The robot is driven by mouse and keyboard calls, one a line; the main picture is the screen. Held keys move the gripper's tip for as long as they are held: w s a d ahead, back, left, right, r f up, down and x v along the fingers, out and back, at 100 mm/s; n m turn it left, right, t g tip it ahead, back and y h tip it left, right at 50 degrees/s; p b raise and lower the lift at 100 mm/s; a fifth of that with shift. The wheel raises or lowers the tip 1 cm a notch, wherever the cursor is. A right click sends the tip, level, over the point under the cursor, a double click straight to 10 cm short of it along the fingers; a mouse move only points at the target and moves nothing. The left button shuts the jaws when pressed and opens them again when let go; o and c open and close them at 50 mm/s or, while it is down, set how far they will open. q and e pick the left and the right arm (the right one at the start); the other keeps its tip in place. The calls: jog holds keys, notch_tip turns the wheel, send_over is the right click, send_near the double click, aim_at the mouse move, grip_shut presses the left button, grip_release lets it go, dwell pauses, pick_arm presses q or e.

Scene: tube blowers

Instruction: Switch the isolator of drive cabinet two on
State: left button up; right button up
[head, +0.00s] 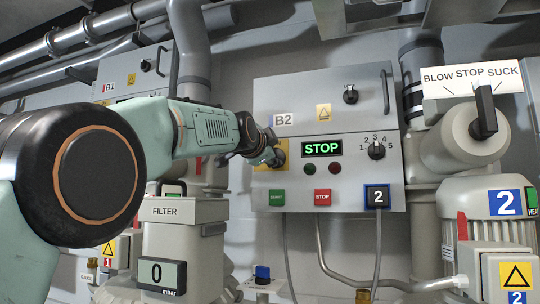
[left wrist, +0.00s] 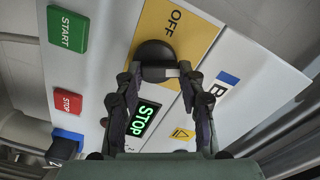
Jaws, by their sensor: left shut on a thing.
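Drive cabinet B2 (head: 350,180) hangs on the wall in the middle of the head view. Its yellow isolator plate (head: 260,163) is at the left of its front, mostly behind my left gripper (head: 268,153). In the left wrist view the yellow plate (left wrist: 204,32) carries the word OFF beside the round black isolator knob (left wrist: 152,50). My left gripper (left wrist: 160,75) is shut on the knob's handle, with one finger on each side. The exact angle of the handle is hard to tell. My right gripper is not in view.
The cabinet has a lit green STOP display (head: 322,148), a green START button (head: 277,198), a red STOP button (head: 323,197) and a numbered dial (head: 376,150). Cabinet B1 (head: 130,75) is at the left. A blower with a BLOW/STOP/SUCK lever (head: 486,112) stands right.

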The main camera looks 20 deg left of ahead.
pick_arm(q)
jog(key=m, duration=0.4)
jog(key=shift+d+r+m, duration=0.15)
jog(key=shift+m, duration=0.25)
dwell(0.4)
jog(key=o, duration=1.2)
jog(key=shift+d, duration=0.15)
jog(key=shift+c, duration=0.2)
jog(key=shift+f, duration=0.2)
jog(key=shift+s, duration=0.1)
jog(key=s, duration=0.7)
jog(key=shift+s, duration=0.25)
